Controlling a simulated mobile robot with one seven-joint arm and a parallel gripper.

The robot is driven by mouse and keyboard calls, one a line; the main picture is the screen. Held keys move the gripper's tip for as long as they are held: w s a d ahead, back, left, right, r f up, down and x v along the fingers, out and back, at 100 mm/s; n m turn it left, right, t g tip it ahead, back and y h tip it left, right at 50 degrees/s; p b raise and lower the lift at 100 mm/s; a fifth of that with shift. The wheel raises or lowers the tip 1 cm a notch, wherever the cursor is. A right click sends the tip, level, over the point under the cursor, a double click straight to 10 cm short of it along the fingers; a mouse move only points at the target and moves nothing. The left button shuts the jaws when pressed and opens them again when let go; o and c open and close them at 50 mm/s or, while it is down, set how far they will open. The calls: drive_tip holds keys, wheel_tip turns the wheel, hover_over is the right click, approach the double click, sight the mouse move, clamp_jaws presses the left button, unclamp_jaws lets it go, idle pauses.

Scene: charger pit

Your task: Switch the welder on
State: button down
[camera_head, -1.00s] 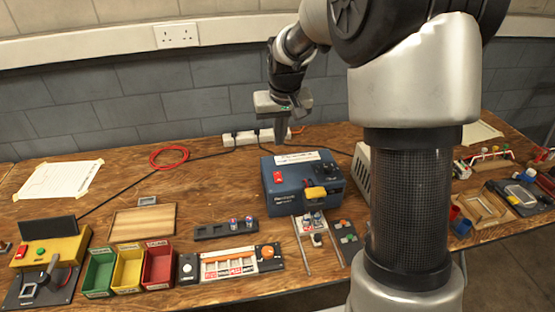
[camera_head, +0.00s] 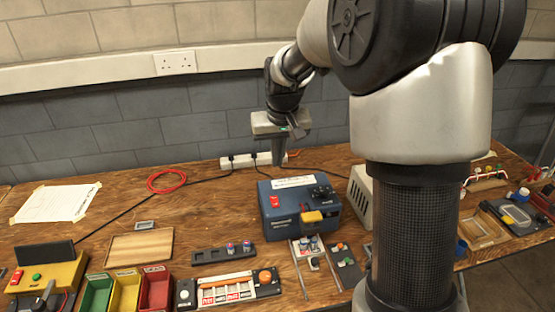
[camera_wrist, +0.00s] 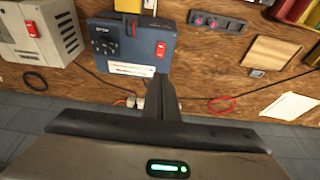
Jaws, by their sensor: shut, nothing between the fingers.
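A blue box (camera_head: 299,207), the likely welder, stands on the wooden bench. Its label is too small to read. It has a red rocker switch (camera_head: 274,202), a black dial (camera_head: 321,191) and a yellow part (camera_head: 313,216) at its front. The switch also shows in the wrist view (camera_wrist: 160,49); its setting cannot be told. My gripper (camera_head: 278,162) is shut and empty, pointing down above the bench behind the box, near the power strip. In the wrist view, the closed fingers (camera_wrist: 163,85) show just beyond the box's back edge, apart from the switch.
A white power strip (camera_head: 240,161) with black leads lies behind the box. A beige vented box (camera_head: 361,192) stands to its right, partly hidden by my arm. Trays (camera_head: 127,290), a wooden board (camera_head: 140,246) and a red cable coil (camera_head: 167,181) lie to the left.

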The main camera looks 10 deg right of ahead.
drive_tip(key=s+v, duration=0.1)
drive_tip(key=v, duration=1)
drive_tip(key=shift+f, duration=0.15)
drive_tip(key=shift+s, duration=0.1)
drive_tip(key=s+r+t+p, duration=0.1)
drive_tip(key=s+r+p, duration=0.3)
drive_tip(key=s, duration=0.8)
drive_tip(key=s+r+t+p, duration=0.1)
drive_tip(key=s+r+p, duration=0.25)
drive_tip(key=s, duration=0.85)
drive_tip(key=g+b, duration=0.1)
drive_tip(key=b, duration=1.2)
hover_over(274, 198)
drive_tip(key=s, duration=0.5)
wheel_tip(274, 198, down, 21)
drive_tip(key=x, duration=0.4)
drive_tip(key=s+x, duration=0.1)
drive_tip(key=x, duration=0.4)
drive_tip(key=b+x, duration=0.1)
drive_tip(key=x, duration=0.3)
drive_tip(key=shift+f, duration=0.65)
